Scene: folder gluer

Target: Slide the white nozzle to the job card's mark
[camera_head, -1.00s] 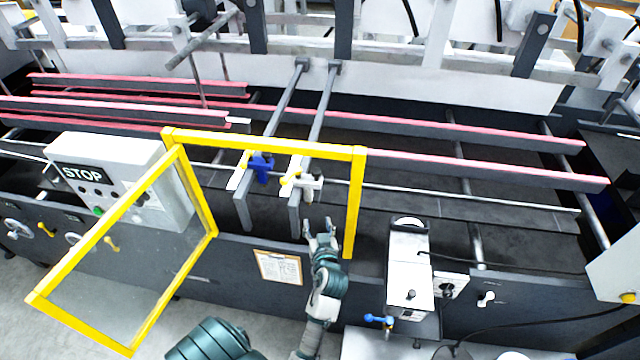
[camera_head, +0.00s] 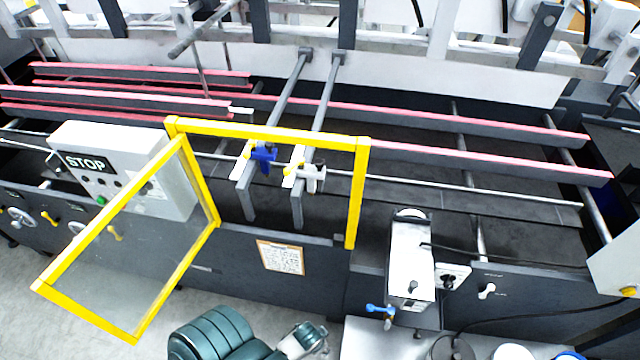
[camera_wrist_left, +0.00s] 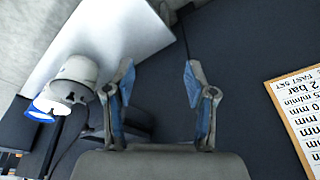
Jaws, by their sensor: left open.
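The white nozzle (camera_head: 312,178) sits at the right-hand grey bar, inside the yellow guard frame. A blue nozzle (camera_head: 263,158) is on the left-hand bar. The job card (camera_head: 281,257) hangs on the machine's front panel; its text is too small to read in the head view. In the left wrist view, part of the card (camera_wrist_left: 300,110) shows at the right edge, with "2 bar" and several "mm" lines. My left gripper (camera_wrist_left: 160,75) is open with nothing between its fingers; the card is to its right. Its fingers cannot be made out in the head view. My right gripper is not in view.
The yellow guard frame (camera_head: 358,200) surrounds the nozzle opening, with its clear door swung out left. A grey control box marked STOP (camera_head: 130,165) stands left. A white unit (camera_head: 410,260) with a blue valve stands right of the card. Long red-topped rails cross behind.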

